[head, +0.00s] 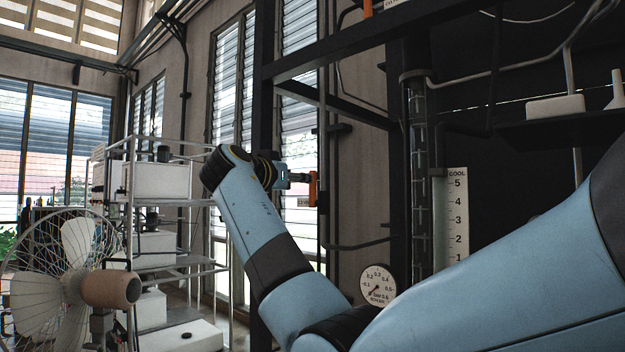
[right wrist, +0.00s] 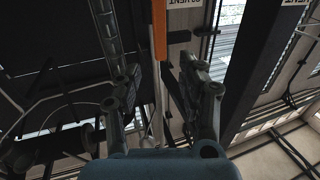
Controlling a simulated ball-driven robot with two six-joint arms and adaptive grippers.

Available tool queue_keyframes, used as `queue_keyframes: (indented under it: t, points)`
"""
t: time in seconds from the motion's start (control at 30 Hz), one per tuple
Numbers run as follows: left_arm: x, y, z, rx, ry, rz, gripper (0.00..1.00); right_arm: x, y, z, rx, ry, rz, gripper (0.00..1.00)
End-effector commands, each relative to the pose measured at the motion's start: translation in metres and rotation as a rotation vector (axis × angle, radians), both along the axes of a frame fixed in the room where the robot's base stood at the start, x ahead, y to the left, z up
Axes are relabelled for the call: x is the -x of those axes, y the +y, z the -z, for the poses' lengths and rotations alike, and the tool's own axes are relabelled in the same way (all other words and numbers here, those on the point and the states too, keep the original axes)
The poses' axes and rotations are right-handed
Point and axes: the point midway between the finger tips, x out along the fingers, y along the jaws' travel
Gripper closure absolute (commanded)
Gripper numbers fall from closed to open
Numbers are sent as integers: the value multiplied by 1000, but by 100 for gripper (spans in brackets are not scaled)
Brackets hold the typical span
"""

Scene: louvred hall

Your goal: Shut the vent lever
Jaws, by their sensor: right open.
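An orange bar (right wrist: 158,32) shows in the right wrist view, beside a white label reading VENT (right wrist: 178,8), with a pale rod below it. My right gripper (right wrist: 162,90) is open, one finger on each side of the bar's line. I cannot tell whether it touches the bar. In the head view my right gripper (head: 298,178) is at the end of the blue arm, with an upright orange piece (head: 313,188) at its fingertips. Another orange piece (head: 367,8) is cut off at the top edge, next to a white label. My left gripper is not in view.
A caged fan (head: 70,285) and a metal rack with white boxes (head: 160,180) stand at left. A dark frame post (head: 265,110) rises behind my arm. A round gauge (head: 377,285) and a numbered scale (head: 457,215) are at lower right. A dark shelf (head: 560,128) is at right.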

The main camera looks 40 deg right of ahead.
Motion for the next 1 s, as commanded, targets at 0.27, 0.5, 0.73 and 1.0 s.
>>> queue_keyframes:
  t: [0.27, 0.5, 0.73, 1.0]
  points:
    - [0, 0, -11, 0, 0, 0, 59, -14, -34, -1, 3, 4, 1, 60]
    - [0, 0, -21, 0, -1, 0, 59, -26, -66, -1, 1, 5, 1, 60]
    - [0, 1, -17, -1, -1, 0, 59, -29, -71, 2, 0, 3, -2, 60]
    - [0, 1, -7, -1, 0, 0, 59, -34, -84, 3, 0, 3, -1, 60]
